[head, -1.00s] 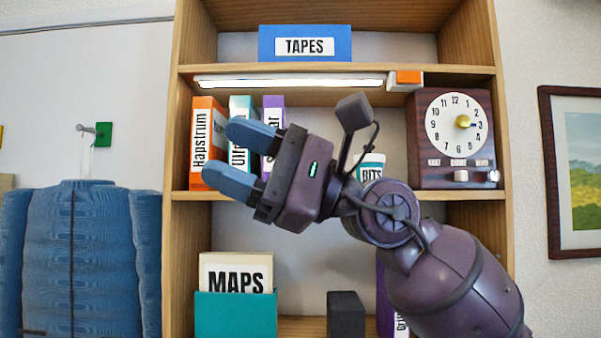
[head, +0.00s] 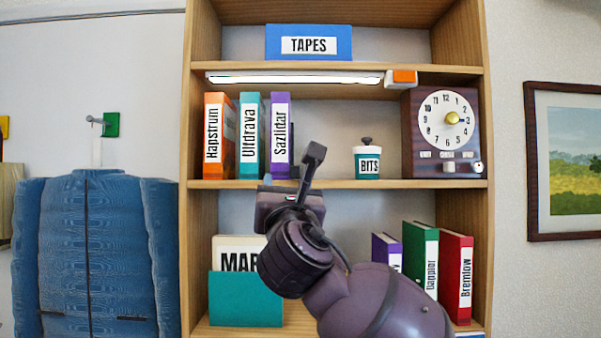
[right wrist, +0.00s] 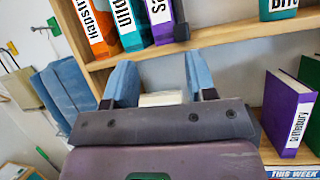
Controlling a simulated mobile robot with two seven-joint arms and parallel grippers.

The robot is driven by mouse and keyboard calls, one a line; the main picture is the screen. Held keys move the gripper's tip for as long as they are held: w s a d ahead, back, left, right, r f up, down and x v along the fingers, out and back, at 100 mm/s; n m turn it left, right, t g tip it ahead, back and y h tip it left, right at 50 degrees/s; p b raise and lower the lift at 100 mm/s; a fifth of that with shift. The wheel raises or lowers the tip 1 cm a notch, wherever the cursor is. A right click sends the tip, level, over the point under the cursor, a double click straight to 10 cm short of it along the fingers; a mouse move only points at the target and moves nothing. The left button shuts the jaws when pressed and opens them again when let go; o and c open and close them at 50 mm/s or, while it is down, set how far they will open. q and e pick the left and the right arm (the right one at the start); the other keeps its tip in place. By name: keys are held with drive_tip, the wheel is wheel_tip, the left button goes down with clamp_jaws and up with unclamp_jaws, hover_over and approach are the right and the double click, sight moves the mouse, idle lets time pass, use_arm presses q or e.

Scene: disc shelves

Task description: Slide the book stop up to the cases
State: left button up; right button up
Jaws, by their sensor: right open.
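Three cases, orange (head: 219,135), teal (head: 251,135) and purple (head: 281,135), stand upright on the middle shelf; they also show at the top of the right wrist view. A small dark block (right wrist: 181,32) sits at the right foot of the purple case and looks like the book stop. They seem to touch, but I cannot be sure. My right gripper (head: 285,196) is below and in front of this shelf's edge, seen from behind. In the right wrist view its blue fingers (right wrist: 160,72) are apart, with nothing held between them. My left gripper is out of view.
A BITS jar (head: 367,162) and a clock (head: 446,133) stand further right on the middle shelf. Below are a teal MAPS box (head: 246,300) and purple, green (head: 420,258) and red cases. The shelf between purple case and jar looks mostly clear.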

sight(296, 173)
drive_tip(key=w+r, duration=0.1)
drive_tip(key=w, duration=0.2)
drive_tip(key=w+d+r+h, duration=0.1)
drive_tip(key=w, duration=0.3)
drive_tip(key=w+r+h+p, duration=0.1)
drive_tip(key=w, duration=0.2)
drive_tip(key=shift+w+d+g, duration=0.25)
drive_tip(key=shift+w+g, duration=0.15)
clamp_jaws()
